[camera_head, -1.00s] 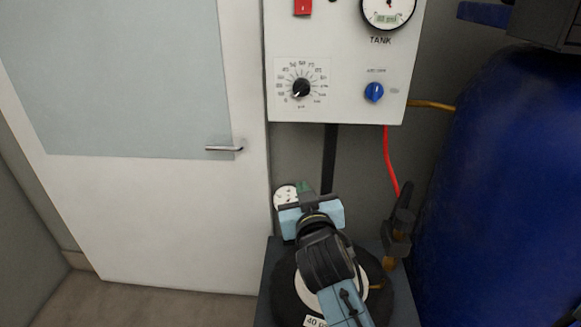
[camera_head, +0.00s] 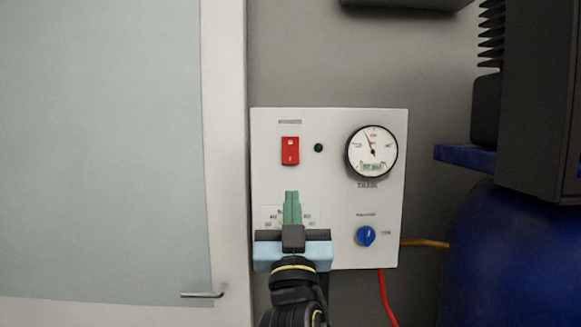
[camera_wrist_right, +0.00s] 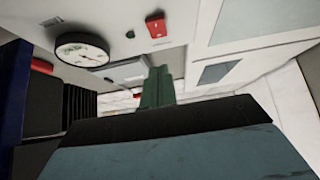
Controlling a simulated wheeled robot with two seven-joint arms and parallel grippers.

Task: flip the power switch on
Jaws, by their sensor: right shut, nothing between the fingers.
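The red power switch (camera_head: 290,151) sits at the upper left of the white control panel (camera_head: 335,125). It also shows at the top of the right wrist view (camera_wrist_right: 156,25). A small dark green lamp (camera_head: 318,148) is just right of it. My right gripper (camera_head: 292,195) is shut and empty, its green fingers pointing up, below the switch and apart from it in the picture. The gripper covers most of the dial on the panel. In the right wrist view the shut green fingers (camera_wrist_right: 157,75) stand in the middle. My left gripper is not in view.
A round tank gauge (camera_head: 372,153) and a blue knob (camera_head: 366,236) are on the panel's right side. A door with a handle (camera_head: 203,295) is at the left. A large blue tank (camera_head: 495,240) and dark machinery stand at the right.

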